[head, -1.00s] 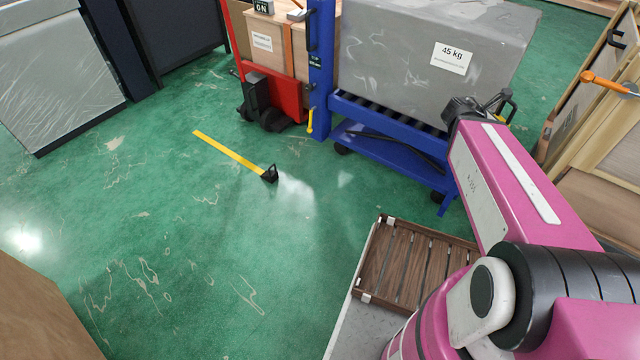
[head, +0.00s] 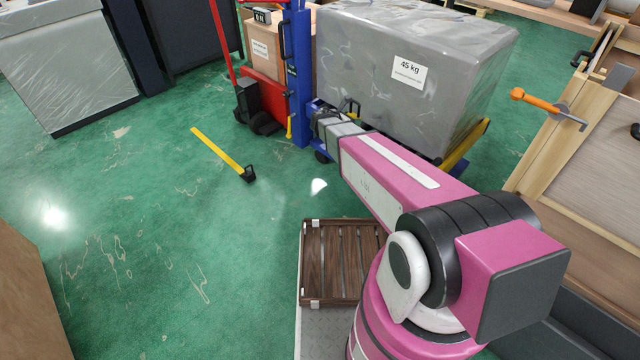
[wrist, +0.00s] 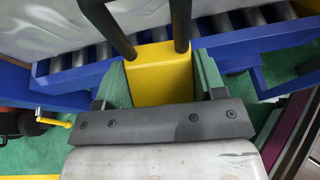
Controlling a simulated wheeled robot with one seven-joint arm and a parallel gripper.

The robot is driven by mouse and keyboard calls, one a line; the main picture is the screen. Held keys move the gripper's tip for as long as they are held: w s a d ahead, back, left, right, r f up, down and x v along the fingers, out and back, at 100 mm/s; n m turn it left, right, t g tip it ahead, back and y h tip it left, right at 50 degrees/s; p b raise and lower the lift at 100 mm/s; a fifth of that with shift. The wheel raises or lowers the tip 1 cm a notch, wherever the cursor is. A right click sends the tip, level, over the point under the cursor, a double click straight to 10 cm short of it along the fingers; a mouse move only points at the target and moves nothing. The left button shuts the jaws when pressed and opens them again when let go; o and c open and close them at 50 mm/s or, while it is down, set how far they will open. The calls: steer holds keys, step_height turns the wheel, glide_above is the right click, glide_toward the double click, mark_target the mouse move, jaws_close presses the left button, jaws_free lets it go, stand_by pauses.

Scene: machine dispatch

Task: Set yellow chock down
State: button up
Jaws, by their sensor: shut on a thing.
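The yellow chock (wrist: 160,76) is a yellow block with two dark rods rising from it. In the wrist view it sits between the two greenish fingers of my gripper (wrist: 162,88), which is shut on it. It is in front of the blue roller cart (wrist: 75,75); I cannot tell whether it touches the cart. In the head view my gripper (head: 325,118) is by the foot of the blue post, left of the grey wrapped load. The chock itself is hardly distinguishable there, and my arm covers much of the cart.
The grey 45 kg load (head: 400,100) stands behind my arm. A red pallet truck (head: 264,97) stands left of the blue post (head: 297,80). A yellow floor strip (head: 215,146) ends at a small black block (head: 249,174). Green floor at left is clear.

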steer(key=shift+n+t+y, duration=0.4)
steer(key=w+a+f, duration=0.3)
steer(key=w+f, duration=0.3)
steer(key=f, duration=0.9)
steer(key=w+a+f, duration=0.3)
steer(key=w+f, duration=0.3)
steer(key=f, duration=0.9)
steer(key=w+a+f, duration=0.3)
steer(key=w+f, duration=0.3)
steer(key=f, duration=0.9)
steer(key=shift+w+a, duration=0.15)
steer(key=shift+a, duration=0.05)
steer(key=shift+f, duration=2.65)
steer(key=shift+f, duration=0.15)
steer(key=o, duration=0.7)
steer(key=shift+f, duration=0.1)
steer(key=o, duration=0.4)
